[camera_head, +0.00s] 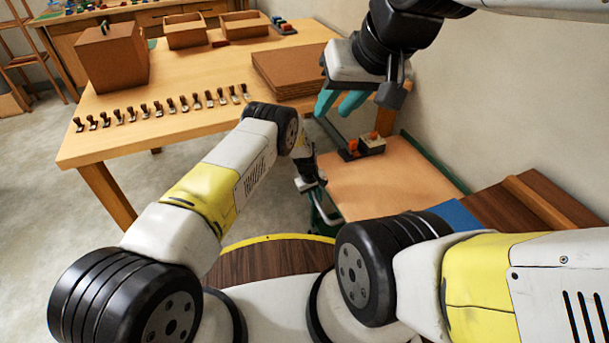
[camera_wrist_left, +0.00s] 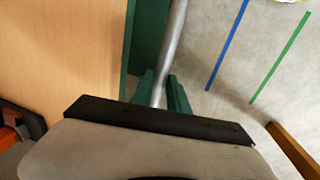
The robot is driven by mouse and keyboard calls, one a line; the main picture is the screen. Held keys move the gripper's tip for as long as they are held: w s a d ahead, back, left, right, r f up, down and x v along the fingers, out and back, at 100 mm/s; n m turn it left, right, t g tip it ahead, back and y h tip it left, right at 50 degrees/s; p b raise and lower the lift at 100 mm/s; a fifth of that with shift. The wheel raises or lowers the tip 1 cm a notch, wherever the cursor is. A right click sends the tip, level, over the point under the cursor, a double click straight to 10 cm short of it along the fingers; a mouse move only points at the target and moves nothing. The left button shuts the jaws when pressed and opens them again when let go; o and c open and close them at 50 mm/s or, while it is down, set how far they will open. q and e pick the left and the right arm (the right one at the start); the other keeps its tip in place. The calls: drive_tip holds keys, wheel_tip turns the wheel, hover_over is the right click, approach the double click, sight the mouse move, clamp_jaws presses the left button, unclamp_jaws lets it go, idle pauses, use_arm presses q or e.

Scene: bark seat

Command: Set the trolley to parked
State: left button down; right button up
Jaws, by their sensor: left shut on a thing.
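The trolley (camera_head: 385,190) has a flat tan wooden deck with a green frame and stands right of the workbench. Its grey metal bar (camera_wrist_left: 174,45) runs beside the green frame in the left wrist view. My left gripper (camera_head: 318,200) is low at the trolley's near left side; in the left wrist view its green fingers (camera_wrist_left: 162,92) are shut on the grey bar. A small block with orange and black parts (camera_head: 370,143) is at the deck's far end. My right gripper (camera_head: 340,103) hangs above the trolley's far end, its teal fingers apart and apparently empty.
The workbench (camera_head: 180,80) holds a row of small stamp-like items (camera_head: 160,108), a brown box (camera_head: 112,58), open trays (camera_head: 185,30) and stacked boards (camera_head: 297,70). A wall closes the right side. Blue (camera_wrist_left: 228,45) and green (camera_wrist_left: 280,57) lines mark the floor.

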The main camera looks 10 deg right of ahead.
use_arm(q)
drive_tip(key=shift+s+d, duration=0.1)
drive_tip(key=shift+d, duration=0.3)
drive_tip(key=c, duration=1.3)
unclamp_jaws()
drive_tip(key=shift+a, duration=0.1)
drive_tip(key=shift+r, duration=0.25)
wheel_tip(320, 180, up, 7)
drive_tip(key=a, duration=0.1)
drive_tip(key=shift+a, duration=0.2)
drive_tip(key=shift+r, duration=0.1)
